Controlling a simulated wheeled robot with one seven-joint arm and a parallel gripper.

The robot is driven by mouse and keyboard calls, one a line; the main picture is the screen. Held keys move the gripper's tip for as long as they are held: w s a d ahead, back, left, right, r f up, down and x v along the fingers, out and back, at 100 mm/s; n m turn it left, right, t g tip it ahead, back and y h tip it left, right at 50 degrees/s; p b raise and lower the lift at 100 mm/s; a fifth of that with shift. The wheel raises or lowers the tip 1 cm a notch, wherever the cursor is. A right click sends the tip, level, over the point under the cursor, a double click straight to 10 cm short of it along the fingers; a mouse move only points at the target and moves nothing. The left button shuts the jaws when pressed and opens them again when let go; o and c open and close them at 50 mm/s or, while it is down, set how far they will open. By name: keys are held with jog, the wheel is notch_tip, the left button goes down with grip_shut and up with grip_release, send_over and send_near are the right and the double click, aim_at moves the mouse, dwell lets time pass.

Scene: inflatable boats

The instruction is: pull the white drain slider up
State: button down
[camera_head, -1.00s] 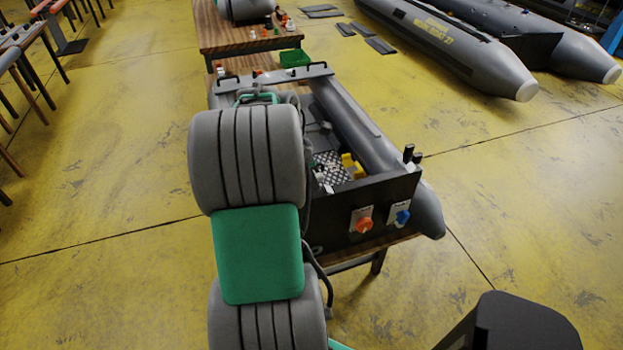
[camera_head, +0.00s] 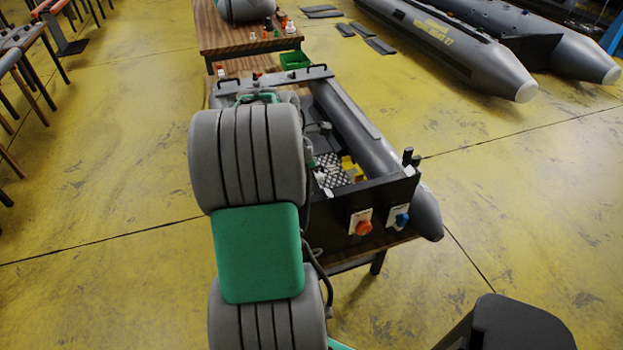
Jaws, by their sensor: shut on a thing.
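The small grey boat (camera_head: 362,132) rests on a wooden table, with its black transom (camera_head: 375,198) facing me. My own grey and green arm stands in front of its left part. A small white piece (camera_head: 321,180) shows inside, just right of my arm, beside a checkered plate (camera_head: 334,172); I cannot tell whether it is the drain slider. My gripper is hidden behind my arm, so its fingers and what they touch do not show.
An orange knob (camera_head: 363,226) and a blue knob (camera_head: 402,218) sit on the transom's near face. A yellow item (camera_head: 352,167) lies inside the boat. A green bin (camera_head: 295,60) stands behind it. Larger grey boats (camera_head: 450,48) lie at the back right.

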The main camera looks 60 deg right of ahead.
jog(key=shift+s+r+p, duration=0.1)
jog(key=shift+r+p, duration=1.65)
jog(key=shift+p, duration=0.05)
jog(key=c, duration=1.2)
grip_release()
jog(key=shift+c, duration=0.2)
jog(key=shift+r, duration=0.1)
notch_tip(320, 180, up, 5)
jog(key=p, duration=0.6)
jog(key=shift+r, duration=0.95)
